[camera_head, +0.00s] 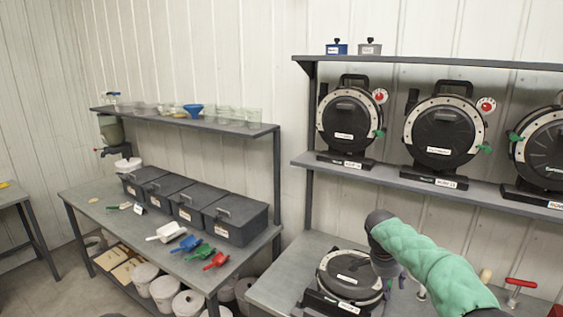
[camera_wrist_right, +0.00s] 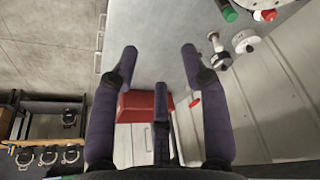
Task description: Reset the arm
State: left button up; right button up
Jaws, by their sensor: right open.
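My right arm, in a green sleeve, comes in from the lower right of the head view. Its gripper (camera_head: 402,283) hangs beside a black seed meter (camera_head: 350,270) on the workbench and partly covers that meter's right edge. My left gripper is not in view.
Several black seed meters, one of them (camera_head: 443,132), stand on the shelf (camera_head: 400,180) above. Grey lidded bins (camera_head: 236,218) and coloured scoops lie on the left bench. A red-handled tool (camera_head: 520,283) is right of my arm. A red box (camera_wrist_right: 143,106) shows in the wrist view.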

jog(key=s+a+f+n+y+b, duration=0.1)
jog(key=s+a+f+n+y, duration=0.2)
jog(key=f, duration=0.7)
jog(key=s+a+f+n+b, duration=0.25)
jog(key=a+f, duration=0.35)
jog(key=f, duration=0.5)
jog(key=s+a+f+n+y+b, duration=0.1)
jog(key=s+a+f+n+y, duration=0.2)
jog(key=f, duration=0.7)
jog(key=s+a+f+b, duration=0.1)
jog(key=s+a+f, duration=0.2)
jog(key=s+f, duration=0.3)
jog(key=s+a+f+n+y+b, duration=0.1)
jog(key=s+f, duration=0.4)
jog(key=s, duration=0.6)
jog(key=s+a+f+n+b, duration=0.1)
jog(key=s+a+f+b, duration=0.1)
jog(key=s+a+f, duration=0.3)
jog(key=s+f, duration=0.1)
jog(key=s, duration=0.3)
jog(key=shift+f+g, duration=0.3)
